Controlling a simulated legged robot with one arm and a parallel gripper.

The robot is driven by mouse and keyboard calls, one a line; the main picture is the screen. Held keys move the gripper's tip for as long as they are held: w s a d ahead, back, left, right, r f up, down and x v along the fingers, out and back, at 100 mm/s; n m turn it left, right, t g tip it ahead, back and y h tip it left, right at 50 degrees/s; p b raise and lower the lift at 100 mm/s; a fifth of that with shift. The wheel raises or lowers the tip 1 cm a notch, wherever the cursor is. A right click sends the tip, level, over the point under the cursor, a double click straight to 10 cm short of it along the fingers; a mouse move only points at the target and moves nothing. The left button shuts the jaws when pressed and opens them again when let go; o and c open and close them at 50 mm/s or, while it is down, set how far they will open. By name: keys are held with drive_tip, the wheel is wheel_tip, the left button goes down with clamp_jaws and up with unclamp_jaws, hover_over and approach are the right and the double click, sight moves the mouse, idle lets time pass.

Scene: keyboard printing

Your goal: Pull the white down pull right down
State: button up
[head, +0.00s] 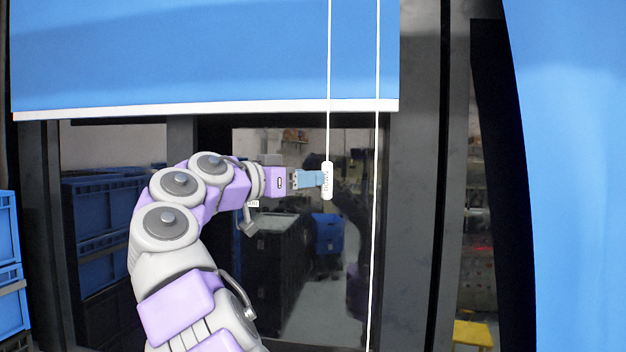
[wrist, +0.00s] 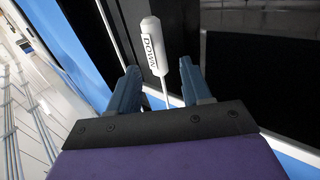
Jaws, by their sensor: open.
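The white down pull (head: 327,181) hangs upright on a thin white cord in the head view. In the wrist view the pull (wrist: 151,47) shows the letters DOWN on its side. My gripper (head: 318,179) is level with the pull and at its left side in the head view. In the wrist view my gripper (wrist: 159,82) has its two blue fingers apart. The cord (wrist: 166,95) lies between them, and the pull shows just beyond the fingertips. I cannot tell whether a finger touches the pull.
A blue blind (head: 205,55) with a white bottom bar (head: 205,109) hangs over the upper window. A second white cord (head: 375,230) hangs to the right of the pull. Blue crates (head: 8,265) are stacked at the left edge. A blue curtain (head: 570,180) hangs at the right.

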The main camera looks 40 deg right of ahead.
sight(328, 179)
drive_tip(key=d, duration=0.9)
drive_tip(key=shift+d+f, duration=0.3)
drive_tip(key=shift+f, duration=0.15)
drive_tip(key=a, duration=0.4)
drive_tip(key=a+r, duration=0.1)
drive_tip(key=a, duration=0.1)
drive_tip(key=shift+c, duration=0.2)
drive_tip(key=shift+a, duration=0.2)
drive_tip(key=shift+c, duration=0.8)
drive_tip(key=shift+d, duration=0.25)
drive_tip(key=shift+c, duration=0.8)
drive_tip(key=d, duration=0.2)
drive_tip(key=shift+s+d+f, duration=0.2)
drive_tip(key=shift+d, duration=0.15)
drive_tip(key=c, duration=0.3)
drive_tip(key=shift+w+d+f, duration=0.1)
drive_tip(key=shift+w+d, duration=0.05)
drive_tip(key=shift+d, duration=0.1)
clamp_jaws()
drive_tip(key=shift+a, duration=0.1)
